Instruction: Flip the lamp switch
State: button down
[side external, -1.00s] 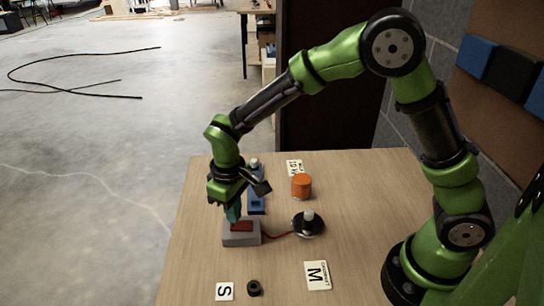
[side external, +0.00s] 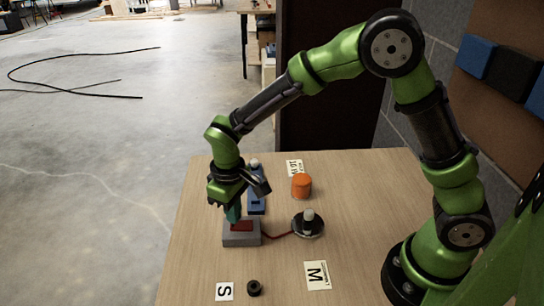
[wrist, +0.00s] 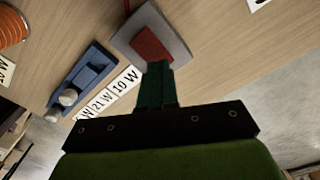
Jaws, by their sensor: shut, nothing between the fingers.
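The lamp switch is a grey box with a red rocker (side external: 241,226) on the left part of the table. It also shows in the wrist view, with its red rocker (wrist: 152,45) just beyond my fingertips. A red wire runs from it to a black round lamp base with a white bulb (side external: 308,223). The bulb does not look clearly lit. My gripper (side external: 233,214) points down over the far-left part of the switch, its teal fingers shut and empty. In the wrist view the fingertips (wrist: 156,68) overlap the rocker's edge; I cannot tell whether they touch it.
A blue holder (side external: 256,203) with white bulbs stands just behind the switch. An orange cylinder (side external: 301,186) stands behind the lamp.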

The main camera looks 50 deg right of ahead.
jog(key=shift+f, duration=0.85)
dwell(0.3)
jog(key=shift+r, duration=3.55)
jog(key=shift+s+f, duration=0.15)
jog(key=shift+f, duration=0.1)
jog(key=s+d+r+m+t+y, duration=0.2)
jog(key=s+d+r+m+t, duration=0.5)
jog(key=s+d+r, duration=0.5)
jog(key=s+r, duration=0.2)
jog(key=s, duration=0.1)
jog(key=shift+s+d, duration=0.2)
jog(key=shift+d, duration=0.15)
